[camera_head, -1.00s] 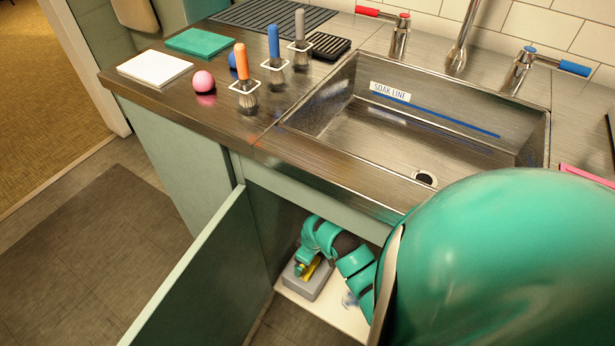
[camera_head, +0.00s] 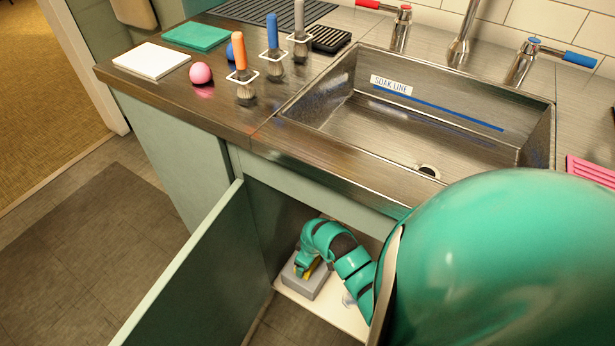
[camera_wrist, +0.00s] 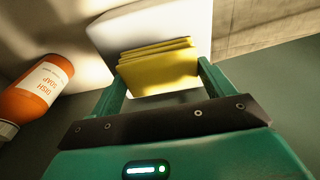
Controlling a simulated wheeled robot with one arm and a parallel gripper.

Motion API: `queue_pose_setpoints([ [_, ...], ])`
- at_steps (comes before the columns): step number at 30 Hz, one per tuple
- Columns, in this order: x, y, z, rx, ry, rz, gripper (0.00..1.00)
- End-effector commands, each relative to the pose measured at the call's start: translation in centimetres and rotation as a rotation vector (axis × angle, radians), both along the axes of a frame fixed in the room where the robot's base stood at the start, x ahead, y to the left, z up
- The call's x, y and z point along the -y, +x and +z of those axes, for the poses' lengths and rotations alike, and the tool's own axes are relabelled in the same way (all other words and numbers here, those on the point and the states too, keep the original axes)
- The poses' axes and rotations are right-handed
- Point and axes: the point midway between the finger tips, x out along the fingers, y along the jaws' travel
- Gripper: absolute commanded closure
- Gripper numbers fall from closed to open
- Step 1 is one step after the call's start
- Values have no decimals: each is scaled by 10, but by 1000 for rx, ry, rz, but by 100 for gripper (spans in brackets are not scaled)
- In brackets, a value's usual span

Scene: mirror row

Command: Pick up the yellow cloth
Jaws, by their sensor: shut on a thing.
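The yellow cloth (camera_wrist: 158,72) is a folded stack of thin layers between the two green fingers of my gripper (camera_wrist: 160,80) in the wrist view. My gripper is shut on it. In the head view, my gripper (camera_head: 306,268) is inside the open cupboard under the sink, at a grey box (camera_head: 304,284) on the cupboard floor. Only a sliver of yellow (camera_head: 313,268) shows there, mostly hidden by my gripper. I cannot tell whether the cloth is clear of the box.
An orange dish soap bottle (camera_wrist: 38,90) lies left of my gripper in the wrist view. The cupboard door (camera_head: 195,270) stands open on the left. The counter edge and sink (camera_head: 440,130) are above my arm. A pink ball (camera_head: 201,74) and brushes stand on the counter.

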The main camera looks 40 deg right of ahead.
Motion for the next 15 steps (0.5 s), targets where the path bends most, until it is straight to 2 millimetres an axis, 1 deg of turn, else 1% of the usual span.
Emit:
queue_pose_setpoints([
  [4, 0, 0, 5, 0, 0, 0, 41],
  [7, 0, 0, 14, 1, 0, 0, 41],
  [11, 0, 1, 37, 7, 0, 0, 41],
  [13, -7, -7, 45, 2, 1, 1, 41],
  [15, -14, -14, 59, 4, 0, 2, 41],
])
